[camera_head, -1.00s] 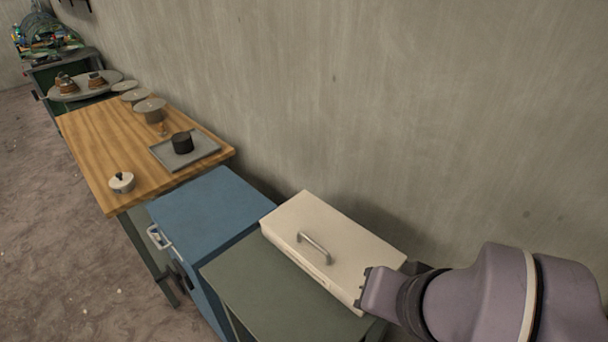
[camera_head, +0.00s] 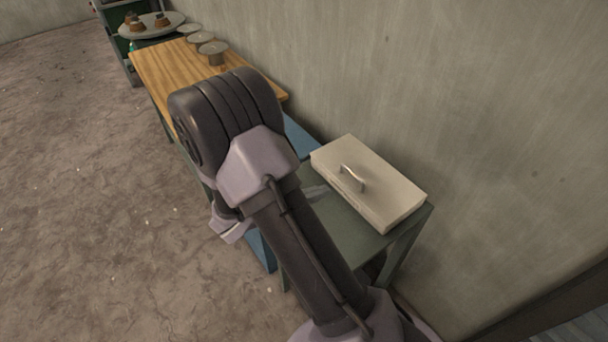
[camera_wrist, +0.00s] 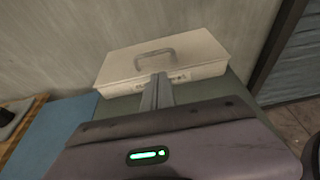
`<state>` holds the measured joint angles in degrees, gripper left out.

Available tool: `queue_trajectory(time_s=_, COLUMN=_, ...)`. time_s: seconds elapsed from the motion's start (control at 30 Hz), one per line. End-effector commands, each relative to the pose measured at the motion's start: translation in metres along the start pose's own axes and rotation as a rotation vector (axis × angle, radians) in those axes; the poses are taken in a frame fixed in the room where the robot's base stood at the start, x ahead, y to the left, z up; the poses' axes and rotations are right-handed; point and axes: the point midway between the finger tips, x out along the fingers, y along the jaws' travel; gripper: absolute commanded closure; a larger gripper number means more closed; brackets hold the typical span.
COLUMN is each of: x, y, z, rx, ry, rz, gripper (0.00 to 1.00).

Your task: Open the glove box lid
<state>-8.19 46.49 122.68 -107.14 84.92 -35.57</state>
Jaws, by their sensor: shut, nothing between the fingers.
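The glove box (camera_head: 385,200) is a cream, flat rectangular box on a small green table (camera_head: 345,222) against the wall. Its lid (camera_head: 390,180) is shut, with a metal handle (camera_head: 352,177) on top. In the wrist view the box (camera_wrist: 205,72) lies ahead, its handle (camera_wrist: 155,55) arching above the lid's near part. My gripper (camera_wrist: 157,78) is shut and empty, its fingertips pointing at the box's front side, below the handle in the picture. Whether the tips touch the box cannot be told. In the head view my arm hides most of the gripper.
A blue cabinet (camera_head: 300,140) stands left of the green table, partly hidden by my arm. Beyond it is a wooden table (camera_head: 165,70) with pots (camera_head: 212,50). The wall is close behind the box. Open floor (camera_head: 80,200) lies to the left.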

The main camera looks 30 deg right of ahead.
Motion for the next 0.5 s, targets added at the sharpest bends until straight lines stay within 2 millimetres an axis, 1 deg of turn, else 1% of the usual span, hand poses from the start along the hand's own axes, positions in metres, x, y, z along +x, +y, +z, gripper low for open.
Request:
queue_trajectory(time_s=0.3, x=0.063, y=-0.002, z=-0.003, rx=0.005, ry=0.003, rz=-0.006, gripper=1.0)
queue_trajectory(time_s=0.4, x=0.078, y=-0.002, z=-0.002, rx=0.004, ry=0.003, rz=-0.004, gripper=1.0)
queue_trajectory(time_s=0.5, x=0.088, y=-0.002, z=-0.002, rx=0.005, ry=0.003, rz=-0.004, gripper=1.0)
